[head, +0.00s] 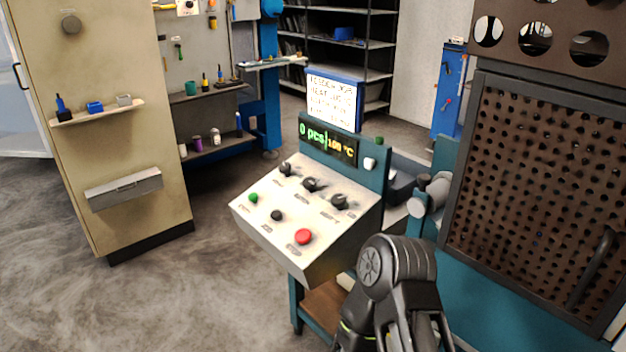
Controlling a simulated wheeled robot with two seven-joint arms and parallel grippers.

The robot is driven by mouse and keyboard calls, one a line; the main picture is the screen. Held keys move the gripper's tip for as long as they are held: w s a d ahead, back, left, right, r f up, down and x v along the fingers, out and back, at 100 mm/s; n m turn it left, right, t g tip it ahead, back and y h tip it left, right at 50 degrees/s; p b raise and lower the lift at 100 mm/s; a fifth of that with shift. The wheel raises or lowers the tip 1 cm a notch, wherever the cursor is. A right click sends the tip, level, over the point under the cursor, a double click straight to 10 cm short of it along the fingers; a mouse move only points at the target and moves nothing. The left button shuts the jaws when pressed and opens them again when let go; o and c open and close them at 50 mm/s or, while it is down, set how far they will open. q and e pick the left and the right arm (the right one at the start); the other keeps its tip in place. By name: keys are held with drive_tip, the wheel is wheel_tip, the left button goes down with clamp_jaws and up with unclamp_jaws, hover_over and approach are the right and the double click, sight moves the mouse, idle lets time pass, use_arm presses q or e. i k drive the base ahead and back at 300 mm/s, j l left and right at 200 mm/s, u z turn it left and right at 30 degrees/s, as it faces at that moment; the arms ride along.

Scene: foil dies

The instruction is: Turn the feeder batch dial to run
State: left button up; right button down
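The sloped control panel (276,221) stands in the middle of the head view on a teal stand. Its upper row holds three black dials: a left one (286,169), a middle one (311,184) and a right one (339,201). Their labels are too small to read, so I cannot tell which is the feeder batch dial or its setting. The display (328,143) above shows "0 pcs" in green and a temperature in orange. One of my arms, apparently the right, rises at the bottom, in front of and right of the panel. Neither gripper can be made out.
The panel's lower row has a green button (253,198), a black knob (276,215) and a red button (303,236). A perforated guard (540,190) stands close on the right. A beige cabinet (120,190) stands left. The floor (190,290) between is clear.

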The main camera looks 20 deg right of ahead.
sight(309, 183)
drive_tip(key=z, duration=0.6)
drive_tip(key=i+j+z, duration=0.15)
drive_tip(key=j+z, duration=0.15)
drive_tip(key=z, duration=0.2)
drive_tip(key=i+j+z, duration=0.1)
drive_tip(key=j+z, duration=0.2)
drive_tip(key=z, duration=0.15)
drive_tip(key=j+z, duration=0.35)
drive_tip(key=z, duration=0.15)
drive_tip(key=j+z, duration=0.15)
drive_tip(key=j, duration=0.6)
drive_tip(key=k+j+z, duration=0.1)
drive_tip(key=j, duration=0.65)
